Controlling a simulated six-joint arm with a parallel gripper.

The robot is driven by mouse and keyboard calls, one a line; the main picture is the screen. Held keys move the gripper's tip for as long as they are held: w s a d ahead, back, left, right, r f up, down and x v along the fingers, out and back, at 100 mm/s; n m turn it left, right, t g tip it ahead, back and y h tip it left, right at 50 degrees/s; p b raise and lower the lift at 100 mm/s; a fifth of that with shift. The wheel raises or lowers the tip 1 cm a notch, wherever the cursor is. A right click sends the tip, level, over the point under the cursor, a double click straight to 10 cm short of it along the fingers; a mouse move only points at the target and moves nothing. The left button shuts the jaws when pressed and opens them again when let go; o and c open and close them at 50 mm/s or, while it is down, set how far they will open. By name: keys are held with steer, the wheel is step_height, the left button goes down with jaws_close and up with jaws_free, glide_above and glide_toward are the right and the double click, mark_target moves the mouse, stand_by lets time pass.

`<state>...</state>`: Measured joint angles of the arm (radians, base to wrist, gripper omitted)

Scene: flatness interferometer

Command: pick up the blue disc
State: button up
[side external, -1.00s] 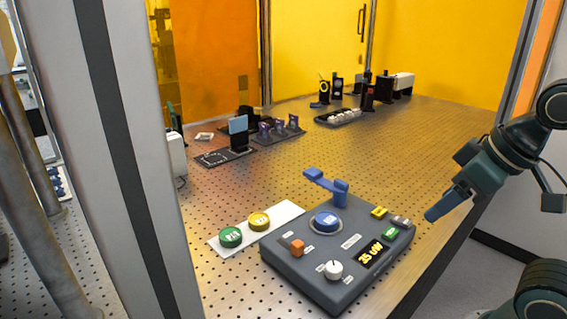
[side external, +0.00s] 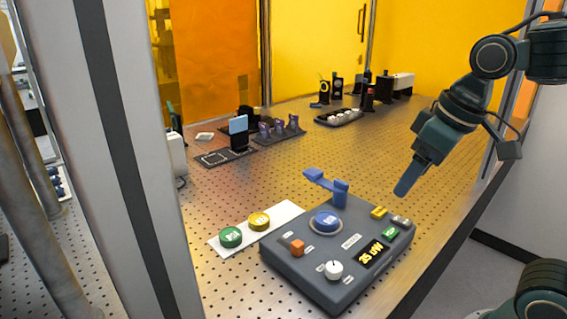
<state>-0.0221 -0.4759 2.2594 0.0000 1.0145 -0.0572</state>
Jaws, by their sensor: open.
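The blue disc (side external: 326,221) sits in a round seat on the top of the dark grey control box (side external: 300,268). A blue bracket-like arm (side external: 326,184) stands at the box's back edge, just behind the disc. My gripper (side external: 402,191) is in the air to the right of and above the box, pointing down and left. It is open with nothing in it, and it is apart from the disc. The gap between its fingers is hard to see from this side.
A green disc (side external: 231,236) and a yellow disc (side external: 259,221) lie on a white strip left of the box. The box carries an orange block (side external: 297,248), a white knob (side external: 333,269) and a lit display. Optics stand farther back; the perforated table between is clear.

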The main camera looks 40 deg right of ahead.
steer(key=w+a+n+g, duration=0.1)
steer(key=w+g, duration=0.1)
steer(key=w, duration=0.6)
steer(key=n+g, duration=0.1)
steer(key=g, duration=0.1)
glide_above(327, 218)
steer(key=f, duration=0.2)
steer(key=shift+d+r, duration=0.1)
steer(key=shift+f, duration=4.3)
steer(key=shift+w+f, duration=0.1)
steer(key=shift+f, duration=2.5)
steer(key=c, duration=1.1)
